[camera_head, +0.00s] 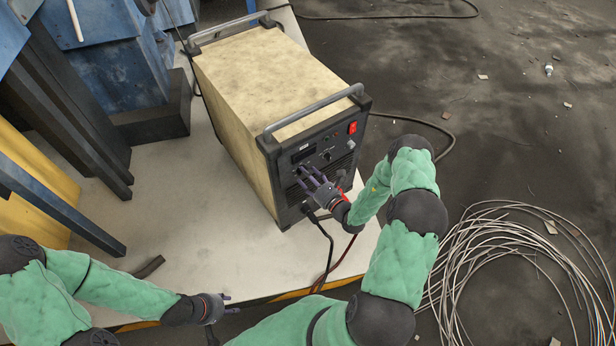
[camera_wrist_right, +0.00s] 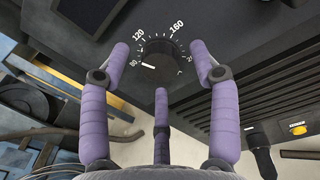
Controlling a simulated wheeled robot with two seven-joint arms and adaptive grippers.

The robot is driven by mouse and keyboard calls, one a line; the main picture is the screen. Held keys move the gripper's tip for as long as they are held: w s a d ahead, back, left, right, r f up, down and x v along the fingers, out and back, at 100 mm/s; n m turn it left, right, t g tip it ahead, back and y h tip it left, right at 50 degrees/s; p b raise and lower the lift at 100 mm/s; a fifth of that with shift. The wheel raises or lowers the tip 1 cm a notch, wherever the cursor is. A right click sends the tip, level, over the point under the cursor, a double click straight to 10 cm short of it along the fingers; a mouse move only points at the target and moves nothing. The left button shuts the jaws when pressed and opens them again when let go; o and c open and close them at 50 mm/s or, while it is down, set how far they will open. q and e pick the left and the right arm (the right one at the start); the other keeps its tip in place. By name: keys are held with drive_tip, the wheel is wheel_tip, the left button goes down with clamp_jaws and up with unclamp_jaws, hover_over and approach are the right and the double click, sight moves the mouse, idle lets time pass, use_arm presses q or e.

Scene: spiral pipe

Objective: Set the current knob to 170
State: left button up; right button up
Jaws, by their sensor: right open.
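The current knob (camera_wrist_right: 168,62) is a round black dial on the machine's dark front panel. White numbers 80, 120 and 160 run around it, with a further number partly hidden at right. Its white pointer mark points left, close to 80. My right gripper (camera_head: 308,178) is at the panel, its three purple fingers spread open. In the right wrist view two fingertips flank the knob and the third is below it; contact cannot be told. The welding machine (camera_head: 248,82) stands on a pale platform. My left gripper (camera_head: 222,304) is at the lower left, fingers apart, empty.
A red switch (camera_head: 352,127) sits on the panel's upper right. Vent slats (camera_wrist_right: 265,105) are beside the knob. Cables (camera_head: 329,245) hang from the panel's bottom. A wire coil (camera_head: 455,255) lies on the floor at right. Blue and yellow metal parts stand at left.

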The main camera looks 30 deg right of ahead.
drive_tip(key=c, duration=1.1)
drive_tip(key=shift+c, duration=0.2)
drive_tip(key=shift+m, duration=0.3)
drive_tip(key=m+h+p, duration=0.1)
drive_tip(key=m+p, duration=0.1)
drive_tip(key=m, duration=0.9)
drive_tip(key=m+t+p, duration=0.1)
drive_tip(key=m, duration=1)
drive_tip(key=shift+f+h+p, duration=0.1)
drive_tip(key=shift+h+p, duration=0.3)
drive_tip(key=shift+m, duration=0.3)
